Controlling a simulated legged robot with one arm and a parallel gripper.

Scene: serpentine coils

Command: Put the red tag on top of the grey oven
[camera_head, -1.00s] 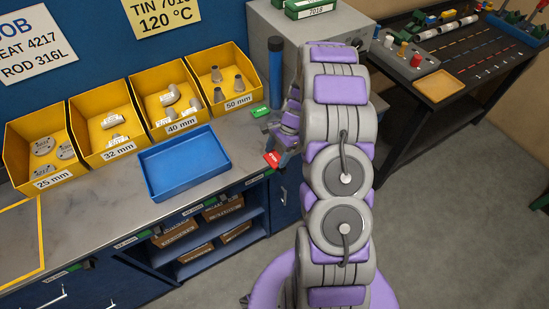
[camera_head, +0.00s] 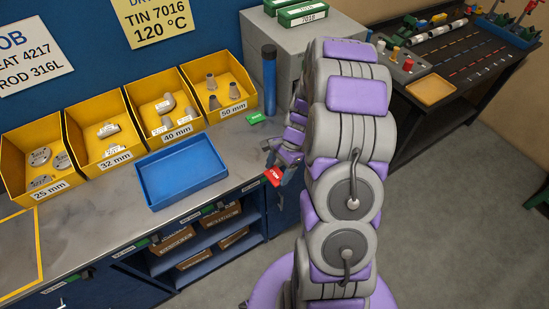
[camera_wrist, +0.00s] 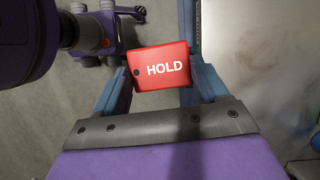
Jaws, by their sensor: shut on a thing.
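The red tag (camera_wrist: 162,85), marked HOLD, is held between the fingers of my gripper (camera_wrist: 160,80) in the wrist view. In the head view the red tag (camera_head: 274,176) shows at the tip of my gripper (camera_head: 277,168), by the front edge of the bench. The gripper is shut on it. The grey oven (camera_head: 258,36) stands at the back of the bench, partly hidden behind my arm. Green tags or boxes (camera_head: 300,13) lie on its top.
A blue tray (camera_head: 182,203) and yellow bins (camera_head: 97,96) of parts stand on the bench. A blue cylinder (camera_head: 269,80) stands upright in front of the oven. A small green tag (camera_head: 256,119) lies nearby. A black table (camera_head: 455,75) with parts is at the right.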

